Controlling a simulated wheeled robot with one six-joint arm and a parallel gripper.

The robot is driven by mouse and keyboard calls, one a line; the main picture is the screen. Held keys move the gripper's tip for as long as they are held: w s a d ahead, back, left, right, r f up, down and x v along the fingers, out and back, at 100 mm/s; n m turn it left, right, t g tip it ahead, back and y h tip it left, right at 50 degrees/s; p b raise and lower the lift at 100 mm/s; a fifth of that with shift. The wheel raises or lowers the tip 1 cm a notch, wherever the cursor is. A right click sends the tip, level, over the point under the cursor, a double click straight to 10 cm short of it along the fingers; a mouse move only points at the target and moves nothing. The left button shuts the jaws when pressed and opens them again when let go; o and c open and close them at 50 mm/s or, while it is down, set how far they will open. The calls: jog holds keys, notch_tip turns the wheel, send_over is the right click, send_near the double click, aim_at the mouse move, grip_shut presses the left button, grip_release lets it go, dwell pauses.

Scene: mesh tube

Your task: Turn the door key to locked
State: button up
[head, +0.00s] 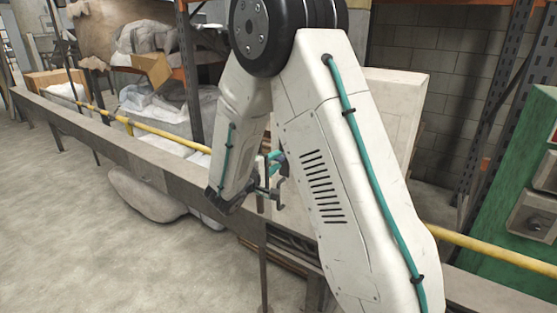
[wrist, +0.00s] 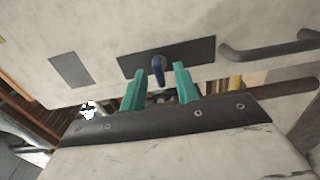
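In the wrist view, a blue key (wrist: 158,70) sits in a dark lock plate (wrist: 190,53) on a pale door (wrist: 95,35). The key's bow looks upright in the picture. My gripper (wrist: 160,84) has its two teal fingers apart, with the key appearing in the gap between them. I cannot tell whether the fingertips reach around the key or stop short of it; no contact shows. In the head view my gripper (head: 272,178) is in front of the pale cabinet (head: 395,110), and my arm hides the key and lock plate.
A dark bar handle (wrist: 270,48) is on the door right of the plate. A smaller dark rectangle (wrist: 70,70) is to the left. In the head view, a long grey beam (head: 100,138) and a yellow rail (head: 150,128) run past the cabinet. Open floor (head: 60,220) is at left.

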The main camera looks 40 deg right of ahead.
jog(key=shift+x, duration=1.25)
grip_shut()
